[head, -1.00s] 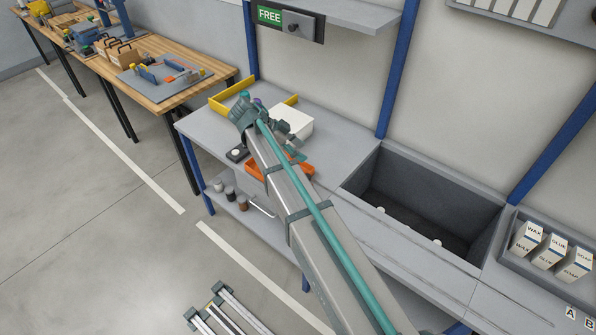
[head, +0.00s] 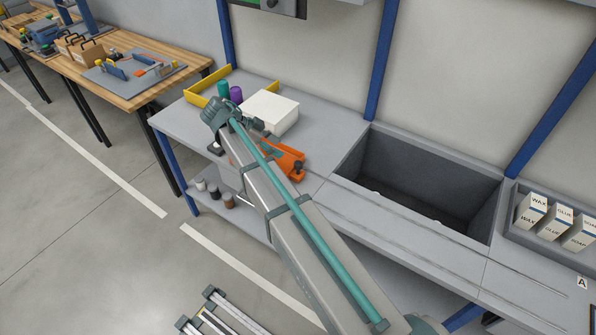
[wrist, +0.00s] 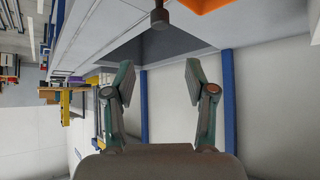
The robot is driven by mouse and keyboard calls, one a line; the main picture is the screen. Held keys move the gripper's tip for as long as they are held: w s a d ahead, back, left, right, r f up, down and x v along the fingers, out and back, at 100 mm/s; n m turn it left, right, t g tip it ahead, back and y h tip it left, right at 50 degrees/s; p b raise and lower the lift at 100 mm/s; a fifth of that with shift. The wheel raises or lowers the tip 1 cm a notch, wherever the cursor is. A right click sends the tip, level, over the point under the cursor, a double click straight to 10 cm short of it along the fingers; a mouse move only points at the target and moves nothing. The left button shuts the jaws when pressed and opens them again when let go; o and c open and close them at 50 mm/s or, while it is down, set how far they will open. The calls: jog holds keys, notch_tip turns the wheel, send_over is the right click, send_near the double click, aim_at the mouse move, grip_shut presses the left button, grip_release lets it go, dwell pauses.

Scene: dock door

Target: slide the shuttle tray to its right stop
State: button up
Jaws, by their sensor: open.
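The orange shuttle tray (head: 286,158) sits on the bench at the left end of the long slide tracks (head: 400,222), partly hidden by my arm. A dark knob (head: 298,167) shows at its right end. In the wrist view a strip of the orange tray (wrist: 203,5) is at the top edge, with a dark knob (wrist: 159,17) beside it. My gripper (wrist: 160,68) is open and empty, its fingertips apart from the knob, which appears above and between them in that picture. In the head view my arm hides part of the gripper.
A white box (head: 270,113), a green bottle (head: 223,89), a purple bottle (head: 236,95) and a yellow-edged tray (head: 197,97) stand behind my arm. A deep grey basin (head: 425,180) lies behind the tracks. Labelled cartons (head: 555,222) stand at the right. The visible track surface looks clear.

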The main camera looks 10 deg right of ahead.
aim_at(298, 163)
jog(key=p+x, duration=0.1)
jog(key=x, duration=0.3)
jog(key=p+x, duration=0.1)
jog(key=x, duration=0.3)
jog(key=a+f+p+x, duration=0.1)
jog(key=x, duration=0.3)
grip_shut()
dwell(0.3)
